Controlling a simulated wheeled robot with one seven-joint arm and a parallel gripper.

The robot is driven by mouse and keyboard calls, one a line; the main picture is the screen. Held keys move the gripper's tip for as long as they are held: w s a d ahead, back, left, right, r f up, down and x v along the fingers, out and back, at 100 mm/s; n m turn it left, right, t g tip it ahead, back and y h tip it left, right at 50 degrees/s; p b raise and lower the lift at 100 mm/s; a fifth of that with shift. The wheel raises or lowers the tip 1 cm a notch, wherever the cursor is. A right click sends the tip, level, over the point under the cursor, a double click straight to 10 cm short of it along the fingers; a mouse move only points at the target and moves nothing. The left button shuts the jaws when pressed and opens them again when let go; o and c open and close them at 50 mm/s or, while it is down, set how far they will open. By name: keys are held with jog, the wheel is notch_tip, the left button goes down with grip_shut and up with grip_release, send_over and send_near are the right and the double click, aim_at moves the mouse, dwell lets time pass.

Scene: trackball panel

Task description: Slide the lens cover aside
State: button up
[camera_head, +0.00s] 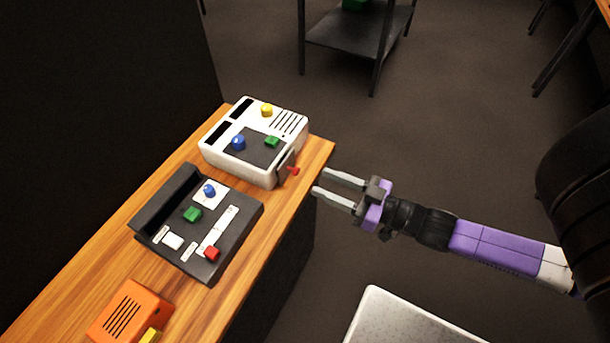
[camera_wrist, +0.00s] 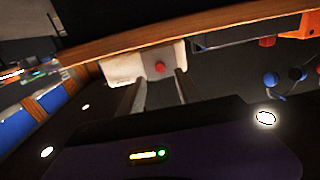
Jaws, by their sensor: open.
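A white panel box (camera_head: 214,150) stands at the far end of the wooden bench. On its right side is a thin grey plate (camera_head: 284,166) with a red knob (camera_head: 294,171), which appears to be the lens cover. The knob also shows in the wrist view (camera_wrist: 160,67), on a pale surface beyond the fingers. My gripper (camera_head: 320,181) is open and empty, just right of the knob and apart from it. In the wrist view the two fingers (camera_wrist: 159,90) point toward the knob, which lies roughly between them. Any lens is hidden.
The white box carries a blue ball (camera_head: 238,143), a green button (camera_head: 272,141) and a yellow knob (camera_head: 266,110). A black control box (camera_head: 236,222) and an orange box (camera_head: 130,308) stand nearer on the wooden bench (camera_head: 190,320).

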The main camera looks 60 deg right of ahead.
aim_at(292, 169)
jog(key=w, duration=0.6)
grip_shut()
dwell(1.4)
